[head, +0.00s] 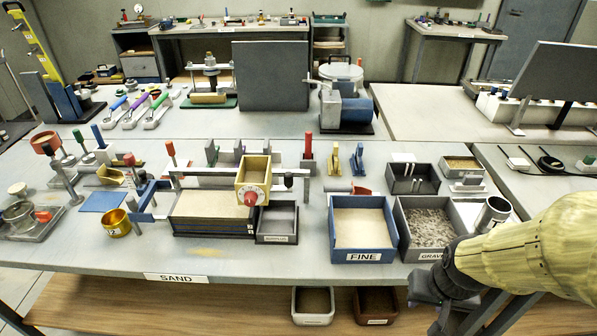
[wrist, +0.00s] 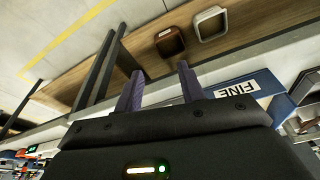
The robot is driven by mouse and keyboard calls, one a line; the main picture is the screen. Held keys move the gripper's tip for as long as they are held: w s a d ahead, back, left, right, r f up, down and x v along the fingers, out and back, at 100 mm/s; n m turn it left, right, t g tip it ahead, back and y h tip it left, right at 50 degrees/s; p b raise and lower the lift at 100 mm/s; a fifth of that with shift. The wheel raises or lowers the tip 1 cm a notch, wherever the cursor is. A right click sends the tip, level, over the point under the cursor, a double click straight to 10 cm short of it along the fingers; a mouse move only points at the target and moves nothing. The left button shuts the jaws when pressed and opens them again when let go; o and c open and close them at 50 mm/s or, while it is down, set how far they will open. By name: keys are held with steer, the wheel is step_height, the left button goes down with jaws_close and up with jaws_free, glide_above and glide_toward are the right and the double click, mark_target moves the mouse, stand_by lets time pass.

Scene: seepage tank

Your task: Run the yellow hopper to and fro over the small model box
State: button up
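The yellow hopper (head: 254,170), with a red knob on its front, sits on a grey rail at the right end of the small model box (head: 210,227). The box is low and dark-sided, with a sandy top. The hopper overlaps the box's right edge and the back of the grey surplus tray (head: 277,222). My gripper (wrist: 159,82) is open and empty, its two fingers apart in the wrist view. In the head view it hangs at the bench's front edge on the right, far from the hopper. The hopper is not seen in the wrist view.
A blue FINE bin (head: 363,256) and a GRAVEL bin (head: 402,240) stand between the hopper and my arm. A red-handled post (head: 308,155) rises behind the rail's right end. A brass cup (head: 117,223) stands left of the box. Two small bins sit on the shelf below.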

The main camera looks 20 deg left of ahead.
steer(key=shift+s, duration=0.1)
steer(key=w+a+n+t+y+b, duration=0.3)
steer(key=w+a+t+b, duration=0.35)
steer(key=a, duration=0.55)
steer(key=a+r+n+t+y+b, duration=0.1)
steer(key=a+r+t+y+b, duration=0.1)
steer(key=a, duration=0.4)
steer(key=s+a+r+n+t+y+b, duration=0.1)
steer(key=a+r+t+y+b, duration=0.2)
steer(key=a+r+b, duration=0.3)
steer(key=shift+s+a+r+n+t, duration=0.2)
steer(key=shift+a+r+n+t, duration=0.2)
steer(key=shift+a+t, duration=0.35)
steer(key=shift+s+f+y, duration=0.1)
steer(key=shift+y, duration=0.3)
